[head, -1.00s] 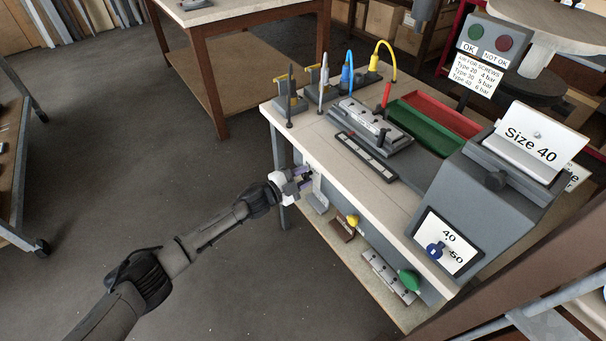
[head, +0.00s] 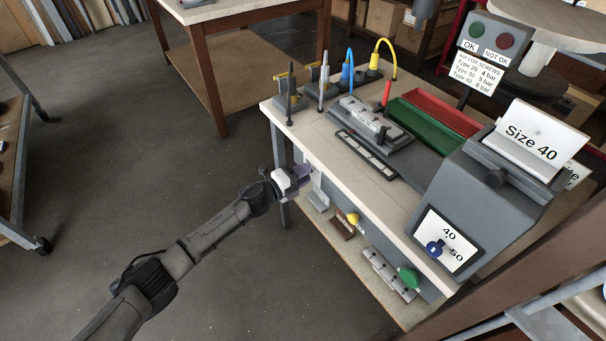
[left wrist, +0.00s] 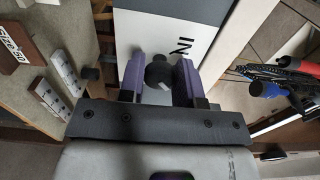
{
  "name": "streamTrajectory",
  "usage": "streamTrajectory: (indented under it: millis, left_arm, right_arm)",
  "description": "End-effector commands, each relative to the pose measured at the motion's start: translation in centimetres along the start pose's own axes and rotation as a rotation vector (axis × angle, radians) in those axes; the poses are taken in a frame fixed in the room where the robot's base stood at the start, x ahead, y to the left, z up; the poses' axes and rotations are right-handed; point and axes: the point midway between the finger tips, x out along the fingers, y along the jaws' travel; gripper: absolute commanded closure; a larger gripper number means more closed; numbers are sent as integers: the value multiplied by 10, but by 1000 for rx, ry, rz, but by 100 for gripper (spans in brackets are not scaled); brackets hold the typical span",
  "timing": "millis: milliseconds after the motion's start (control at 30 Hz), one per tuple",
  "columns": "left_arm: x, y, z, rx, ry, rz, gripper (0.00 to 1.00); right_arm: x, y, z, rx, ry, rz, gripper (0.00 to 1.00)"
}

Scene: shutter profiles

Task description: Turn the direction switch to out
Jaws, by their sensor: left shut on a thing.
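The direction switch is a round black knob (left wrist: 158,72) on a white label plate with the letters "IN" (left wrist: 184,47), in the left wrist view. The letters appear upside down there. "OUT" does not show. My left gripper (left wrist: 159,80) has its purple fingers on both sides of the knob, shut on it. In the head view my left gripper (head: 303,176) is at the bench's front left side, and its hand hides the switch. My right gripper is not in view.
The bench top (head: 318,137) carries a grey fixture (head: 372,125), a green tray (head: 428,132) and a red tray (head: 440,112). A grey console with a blue dial (head: 435,249) stands to the right. Below are a yellow knob (head: 352,217) and a green button (head: 409,277).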

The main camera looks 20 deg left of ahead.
Motion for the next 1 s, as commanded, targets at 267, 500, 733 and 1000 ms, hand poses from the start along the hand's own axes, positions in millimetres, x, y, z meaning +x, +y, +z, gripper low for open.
streamTrajectory:
  millis: [267,500,733,1000]
  left_arm:
    - [0,0,-1,14,2,-1,92]
    - [0,0,-1,14,2,-1,92]
    - [0,0,0,14,1,-1,47]
    - [-1,0,0,13,0,0,44]
  right_arm:
    - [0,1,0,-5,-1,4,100]
    - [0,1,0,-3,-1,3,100]
    - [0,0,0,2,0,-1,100]
    - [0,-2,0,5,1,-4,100]
